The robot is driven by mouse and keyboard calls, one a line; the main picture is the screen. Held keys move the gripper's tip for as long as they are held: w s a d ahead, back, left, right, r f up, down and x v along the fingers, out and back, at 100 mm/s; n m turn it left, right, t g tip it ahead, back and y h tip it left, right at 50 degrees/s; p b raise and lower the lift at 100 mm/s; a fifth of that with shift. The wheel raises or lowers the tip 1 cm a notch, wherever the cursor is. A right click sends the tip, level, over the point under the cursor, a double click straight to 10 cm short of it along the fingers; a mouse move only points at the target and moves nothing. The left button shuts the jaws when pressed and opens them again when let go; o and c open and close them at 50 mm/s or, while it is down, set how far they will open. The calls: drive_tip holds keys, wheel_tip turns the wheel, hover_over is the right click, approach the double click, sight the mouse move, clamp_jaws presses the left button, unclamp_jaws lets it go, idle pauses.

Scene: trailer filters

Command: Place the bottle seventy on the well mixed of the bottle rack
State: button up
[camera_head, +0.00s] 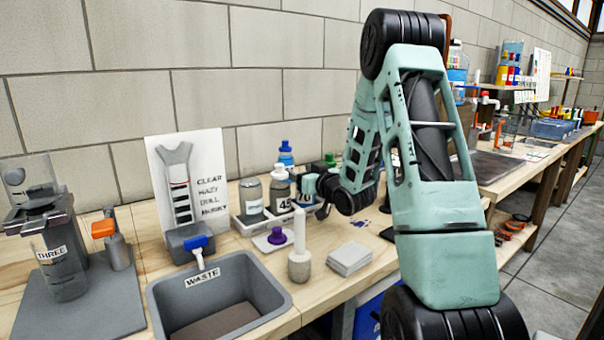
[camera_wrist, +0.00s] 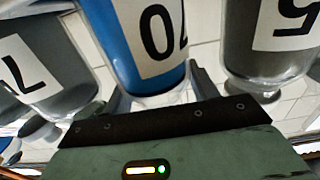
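The bottle seventy (camera_head: 304,198) shows a white "70" label at the right end of the white bottle rack (camera_head: 243,229), partly hidden by my gripper (camera_head: 324,193). In the wrist view the bottle seventy (camera_wrist: 125,45) is blue, its label upside down. My gripper (camera_wrist: 160,92) has a dark finger on each side of its near end. Whether the fingers press on it, and whether it rests on the rack, I cannot tell. A bottle labelled 45 (camera_head: 280,183) stands just left of it, and a grey bottle (camera_head: 252,203) stands further left. No "well mixed" marking is readable.
A blue-capped bottle (camera_head: 286,154) stands behind. The grey waste bin (camera_head: 277,294) is at front left. A sign board (camera_head: 205,160) stands behind left.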

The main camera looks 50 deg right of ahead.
drive_tip(key=shift+r+p, duration=0.25)
drive_tip(key=shift+p, duration=0.05)
drive_tip(key=v, duration=0.7)
drive_tip(key=shift+s+b, duration=0.25)
drive_tip(key=shift+b, duration=0.05)
drive_tip(key=shift+f, duration=0.1)
